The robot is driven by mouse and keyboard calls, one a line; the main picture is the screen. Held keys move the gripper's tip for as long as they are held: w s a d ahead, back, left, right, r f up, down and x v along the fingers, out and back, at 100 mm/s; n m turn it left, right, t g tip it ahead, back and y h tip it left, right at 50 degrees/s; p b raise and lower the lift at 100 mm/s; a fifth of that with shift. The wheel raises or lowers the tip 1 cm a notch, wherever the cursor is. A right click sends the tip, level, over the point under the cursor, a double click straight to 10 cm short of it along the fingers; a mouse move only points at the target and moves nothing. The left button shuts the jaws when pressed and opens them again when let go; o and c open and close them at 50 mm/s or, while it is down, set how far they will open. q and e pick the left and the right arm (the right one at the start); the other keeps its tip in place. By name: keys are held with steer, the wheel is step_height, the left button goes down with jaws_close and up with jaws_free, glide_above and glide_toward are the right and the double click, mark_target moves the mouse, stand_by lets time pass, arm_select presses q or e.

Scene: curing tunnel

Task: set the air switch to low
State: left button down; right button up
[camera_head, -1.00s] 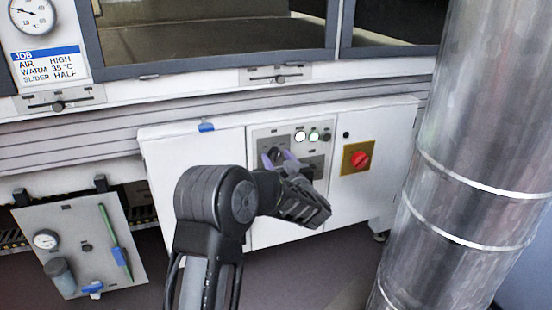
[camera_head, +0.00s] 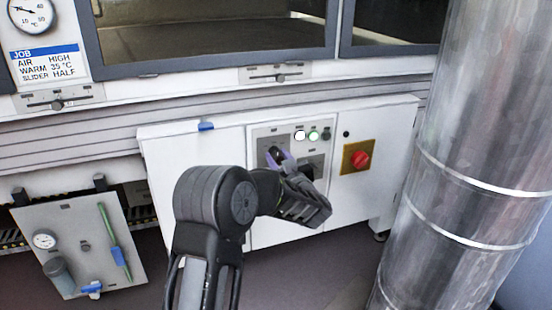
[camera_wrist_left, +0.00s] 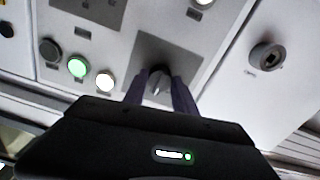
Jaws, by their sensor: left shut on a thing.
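A control panel (camera_head: 262,132) is set in the white cabinet front below the tunnel. A dark rotary knob (camera_head: 276,153) sits on its upper left part, on a dark square plate. My left gripper (camera_head: 281,157) reaches the panel with its purple fingers around the knob. In the left wrist view, the fingers stand on both sides of the knob (camera_wrist_left: 158,84) and are shut on it. The knob's pointer and the label words are too small or covered to read. My wrist hides the lower panel in the head view. My right gripper is not in view.
A white lamp (camera_head: 300,135), a green lamp (camera_head: 314,135) and a red knob on a yellow plate (camera_head: 361,160) are nearby. A job card (camera_head: 44,64) reads AIR HIGH. A large metal duct (camera_head: 470,150) stands at the right.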

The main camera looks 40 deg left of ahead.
arm_select(q)
steer(key=shift+a+n, duration=0.1)
steer(key=shift+n, duration=0.3)
steer(key=c, duration=1)
jaws_free()
steer(key=shift+s, duration=0.1)
steer(key=shift+s+d, duration=0.1)
steer(key=shift+d, duration=0.3)
steer(key=p+v, duration=0.2)
steer(key=v, duration=0.5)
